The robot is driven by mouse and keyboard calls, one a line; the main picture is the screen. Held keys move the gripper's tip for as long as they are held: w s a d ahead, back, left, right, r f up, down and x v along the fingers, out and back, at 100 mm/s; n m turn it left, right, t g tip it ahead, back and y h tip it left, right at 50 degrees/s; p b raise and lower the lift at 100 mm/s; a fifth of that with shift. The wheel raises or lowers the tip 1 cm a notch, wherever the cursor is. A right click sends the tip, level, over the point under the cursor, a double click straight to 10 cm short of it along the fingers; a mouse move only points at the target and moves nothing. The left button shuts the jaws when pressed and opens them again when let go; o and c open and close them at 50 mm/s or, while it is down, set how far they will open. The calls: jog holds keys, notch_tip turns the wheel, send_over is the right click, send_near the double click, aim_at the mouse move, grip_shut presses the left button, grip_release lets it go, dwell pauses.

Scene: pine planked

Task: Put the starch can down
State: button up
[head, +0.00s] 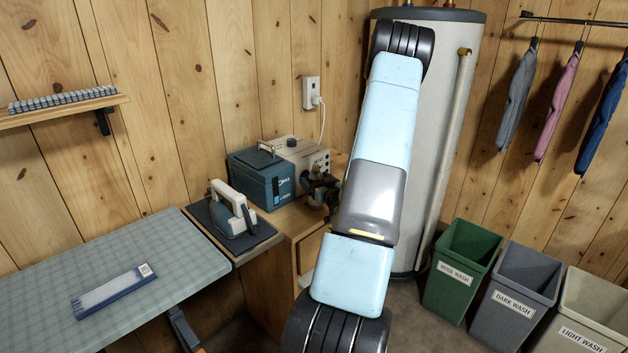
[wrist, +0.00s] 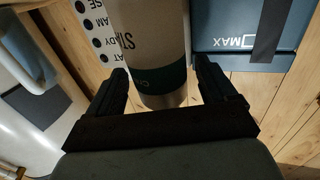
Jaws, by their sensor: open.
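The starch can (wrist: 158,45) is most likely the pale cylinder with a dark green band and dark lettering in the wrist view. It reaches down between the two fingers of my gripper (wrist: 162,72). The fingers are open, one on each side of it, with a visible gap at the right finger. I cannot tell whether the can rests on a surface.
A blue box (head: 260,178) and a grey machine (head: 300,155) stand on the wooden cabinet (head: 290,222). An iron (head: 234,208) sits on a dark pad left of them. A boiler (head: 455,110) stands behind my arm.

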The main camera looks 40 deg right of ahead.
jog(key=v, duration=1)
jog(key=w+a+r+n+g+y, duration=0.1)
jog(key=w+a+r+n+g, duration=0.25)
jog(key=w+a+r, duration=0.3)
jog(key=a+r+g, duration=0.4)
jog(key=a+r, duration=0.5)
jog(key=r, duration=0.1)
jog(key=s+a+r+g+y, duration=0.1)
jog(key=s+a+r, duration=0.4)
jog(key=s+a, duration=0.5)
jog(key=s+a+r+g+y, duration=0.2)
jog(key=s+a+r, duration=0.3)
jog(key=s+a, duration=0.5)
jog(key=shift+s+a+m+g, duration=0.35)
jog(key=shift+s+g, duration=0.3)
jog(key=shift+s, duration=0.3)
